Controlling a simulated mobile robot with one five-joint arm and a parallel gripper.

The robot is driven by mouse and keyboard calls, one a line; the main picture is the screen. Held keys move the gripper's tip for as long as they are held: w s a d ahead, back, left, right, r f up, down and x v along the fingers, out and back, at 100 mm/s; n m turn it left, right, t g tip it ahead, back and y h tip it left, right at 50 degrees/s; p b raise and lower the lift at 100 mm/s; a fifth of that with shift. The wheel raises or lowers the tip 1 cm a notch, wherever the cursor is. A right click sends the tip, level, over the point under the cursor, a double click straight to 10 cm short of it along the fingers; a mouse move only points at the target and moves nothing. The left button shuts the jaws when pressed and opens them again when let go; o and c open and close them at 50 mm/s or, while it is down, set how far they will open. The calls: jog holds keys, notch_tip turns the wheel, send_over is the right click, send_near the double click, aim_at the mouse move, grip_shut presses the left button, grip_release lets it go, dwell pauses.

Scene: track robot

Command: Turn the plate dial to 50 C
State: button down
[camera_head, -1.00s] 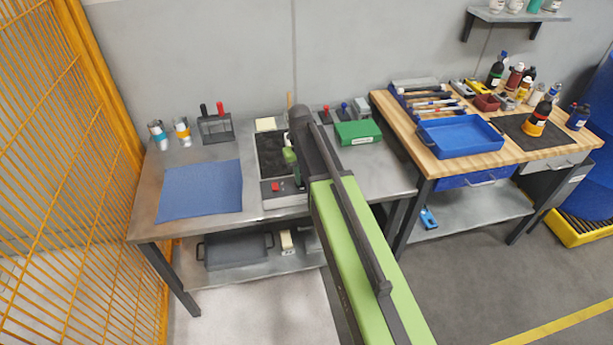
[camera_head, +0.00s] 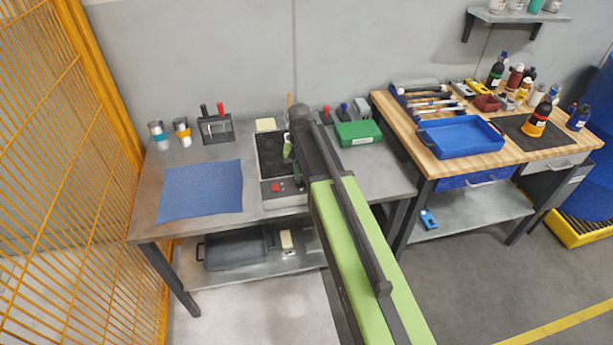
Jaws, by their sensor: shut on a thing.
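The hot plate (camera_head: 270,204) stands on the grey metal table, with a dark top (camera_head: 270,148) and a light front panel that carries a red switch (camera_head: 276,187). My gripper (camera_head: 297,186) is down at the right part of this front panel, beside the red switch. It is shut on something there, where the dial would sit. The dial itself is hidden behind my arm and gripper, so its setting cannot be read.
A green box (camera_head: 358,133) is at the right. A wooden bench (camera_head: 455,168) holds a blue tray (camera_head: 460,137) and several bottles. An orange mesh fence (camera_head: 75,190) bounds the left side.

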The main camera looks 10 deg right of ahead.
aim_at(302, 178)
jog(key=shift+w, duration=0.15)
jog(key=c, duration=1.1)
grip_release()
notch_tip(302, 178, up, 17)
jog(key=p, duration=1.7)
jog(key=shift+a+r, duration=0.15)
jog(key=shift+a, duration=0.25)
